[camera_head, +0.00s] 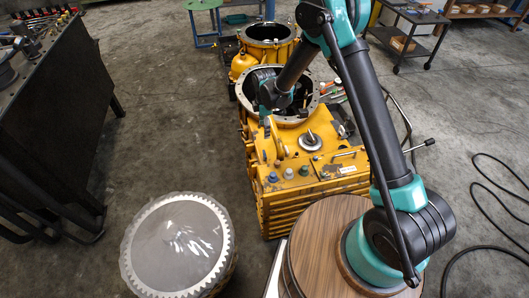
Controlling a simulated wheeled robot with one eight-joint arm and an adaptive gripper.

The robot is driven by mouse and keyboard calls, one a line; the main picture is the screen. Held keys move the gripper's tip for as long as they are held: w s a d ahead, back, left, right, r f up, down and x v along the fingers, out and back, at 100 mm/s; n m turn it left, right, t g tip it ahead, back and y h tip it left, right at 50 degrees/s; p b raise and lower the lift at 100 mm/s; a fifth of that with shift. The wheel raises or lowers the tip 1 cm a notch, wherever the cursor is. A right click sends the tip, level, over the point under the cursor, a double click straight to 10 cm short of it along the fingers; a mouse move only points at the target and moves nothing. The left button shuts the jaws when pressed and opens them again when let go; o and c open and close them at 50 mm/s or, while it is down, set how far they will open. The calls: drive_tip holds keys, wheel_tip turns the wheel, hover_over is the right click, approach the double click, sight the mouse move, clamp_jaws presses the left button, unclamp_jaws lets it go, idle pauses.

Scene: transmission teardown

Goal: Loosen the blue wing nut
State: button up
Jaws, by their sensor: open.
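The yellow transmission housing (335,158) stands in the middle of the floor. A small blue piece (273,177) sits on its front top edge, at the left of a short row; it is too small to show whether it has wings. A dark, wing-shaped knob (310,137) sits on a round grey plate on the housing's top. My gripper (288,112) is open, over the near side of the round flange opening, behind the knob and the blue piece. It is apart from both. Its fingers are dark and partly hidden against the opening.
A lever (418,145) sticks out at the housing's right. A large toothed disc (178,244) is at the front left. A dark workbench (60,85) stands at the left. Cables lie at right.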

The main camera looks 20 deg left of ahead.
sight(264, 153)
wheel_tip(264, 153, down, 17)
drive_tip(key=shift+r, duration=0.1)
idle(0.4)
